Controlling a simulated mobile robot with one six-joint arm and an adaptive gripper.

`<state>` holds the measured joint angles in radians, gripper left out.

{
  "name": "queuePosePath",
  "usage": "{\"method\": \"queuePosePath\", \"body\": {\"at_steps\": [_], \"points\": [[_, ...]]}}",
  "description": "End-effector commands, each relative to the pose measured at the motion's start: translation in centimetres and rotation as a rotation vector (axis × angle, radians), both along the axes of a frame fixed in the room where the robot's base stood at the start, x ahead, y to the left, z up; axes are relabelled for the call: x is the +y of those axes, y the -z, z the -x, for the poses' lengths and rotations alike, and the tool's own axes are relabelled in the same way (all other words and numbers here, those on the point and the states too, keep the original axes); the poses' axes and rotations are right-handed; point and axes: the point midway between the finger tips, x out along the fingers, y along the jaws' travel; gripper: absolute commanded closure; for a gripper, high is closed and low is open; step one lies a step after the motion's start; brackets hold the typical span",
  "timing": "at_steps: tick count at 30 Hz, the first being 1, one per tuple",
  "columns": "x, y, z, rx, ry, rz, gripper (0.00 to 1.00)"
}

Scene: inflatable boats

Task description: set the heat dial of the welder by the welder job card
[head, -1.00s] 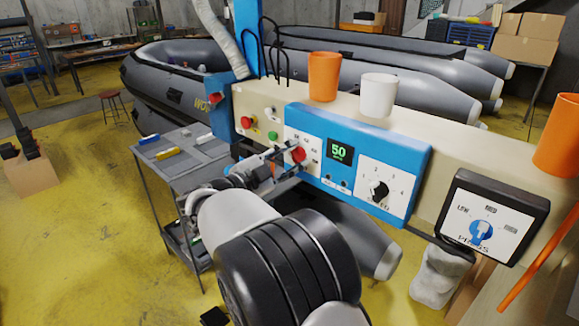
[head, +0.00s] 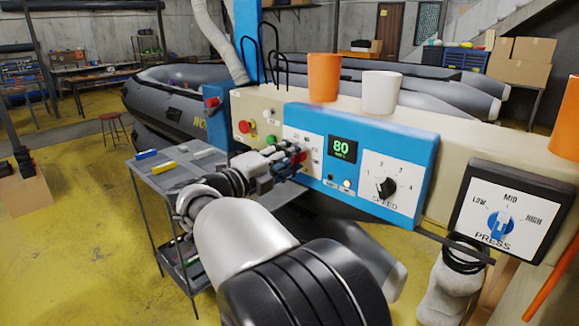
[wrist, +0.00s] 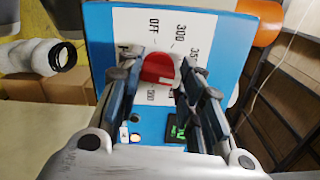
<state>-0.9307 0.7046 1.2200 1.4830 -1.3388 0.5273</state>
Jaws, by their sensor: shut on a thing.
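The welder's heat dial is a red knob (wrist: 158,68) on a white scale plate, seen in the wrist view with OFF, 300 and a partly hidden 35-something mark around it. My gripper (wrist: 155,75) has its two dark fingers on either side of the knob, shut on it. In the head view the gripper (head: 287,156) is at the left part of the blue welder panel (head: 424,158), and only a little red of the dial shows. The green display (head: 342,149) reads 80. The dial's exact pointer setting is hard to tell. I see no job card.
Right of the display is a black speed knob (head: 386,188); further right is a blue press knob (head: 500,226). An orange cup (head: 323,77) and a white cup (head: 380,94) stand on top of the welder. A grey cart (head: 172,184) stands left of my arm.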

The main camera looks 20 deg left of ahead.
Motion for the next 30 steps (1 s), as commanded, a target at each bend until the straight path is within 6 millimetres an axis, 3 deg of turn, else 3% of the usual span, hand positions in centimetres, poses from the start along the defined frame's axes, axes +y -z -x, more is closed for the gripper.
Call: {"method": "queuePosePath", "body": {"at_steps": [12, 27, 28, 30], "points": [[-0.03, 0.09, 0.02, -0.064, 0.001, -0.157, 0.9], [-0.03, 0.06, 0.02, -0.07, 0.001, -0.173, 0.9], [-0.03, 0.06, 0.02, -0.07, 0.001, -0.173, 0.66], [-0.03, 0.06, 0.02, -0.07, 0.001, -0.172, 0.61]]}}
